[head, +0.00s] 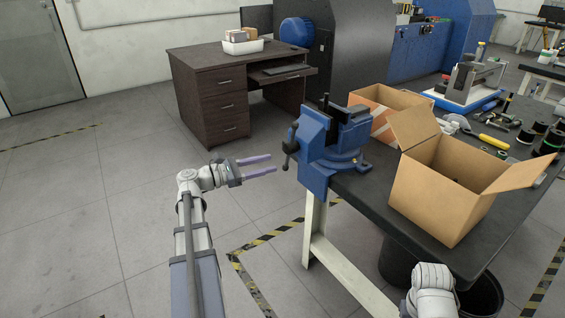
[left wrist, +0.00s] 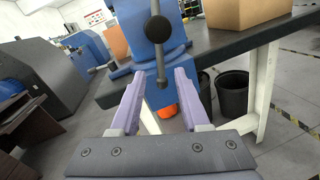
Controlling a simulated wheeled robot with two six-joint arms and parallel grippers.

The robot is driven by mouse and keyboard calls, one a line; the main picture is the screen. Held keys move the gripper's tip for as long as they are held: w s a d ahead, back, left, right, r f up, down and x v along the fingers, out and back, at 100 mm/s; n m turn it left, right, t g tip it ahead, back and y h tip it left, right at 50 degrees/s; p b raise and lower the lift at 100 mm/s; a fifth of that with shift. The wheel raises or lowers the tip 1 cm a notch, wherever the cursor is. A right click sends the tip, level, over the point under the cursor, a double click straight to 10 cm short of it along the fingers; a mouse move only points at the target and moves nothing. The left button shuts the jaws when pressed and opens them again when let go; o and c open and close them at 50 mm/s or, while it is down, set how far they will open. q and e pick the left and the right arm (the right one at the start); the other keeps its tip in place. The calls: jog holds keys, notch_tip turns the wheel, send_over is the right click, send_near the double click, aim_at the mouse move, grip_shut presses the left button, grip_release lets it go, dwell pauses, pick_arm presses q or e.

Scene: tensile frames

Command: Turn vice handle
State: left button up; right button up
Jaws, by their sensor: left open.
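The blue vice (head: 325,148) is mounted at the near left corner of the dark workbench (head: 392,226). Its dark vice handle (head: 289,150) hangs on the vice's left face. In the left wrist view the round screw end and handle (left wrist: 159,50) show ahead, with the bar running down between my fingers in the picture. My left gripper (head: 265,166) is open and empty, with its purple fingers pointing at the handle from the left, a short gap away. It also shows in the left wrist view (left wrist: 157,97). My right gripper is out of view; only part of my right arm shows at the bottom.
An open cardboard box (head: 440,190) stands on the bench right of the vice, and another box (head: 388,108) stands behind it. Tools (head: 490,135) lie further right. Black bins (left wrist: 233,92) stand under the bench. A brown desk (head: 215,100) stands behind. The floor left of the bench is clear.

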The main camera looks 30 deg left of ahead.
aim_at(291, 147)
pick_arm(q)
jog(key=x, duration=0.6)
jog(key=shift+s, duration=0.1)
grip_shut()
dwell(1.3)
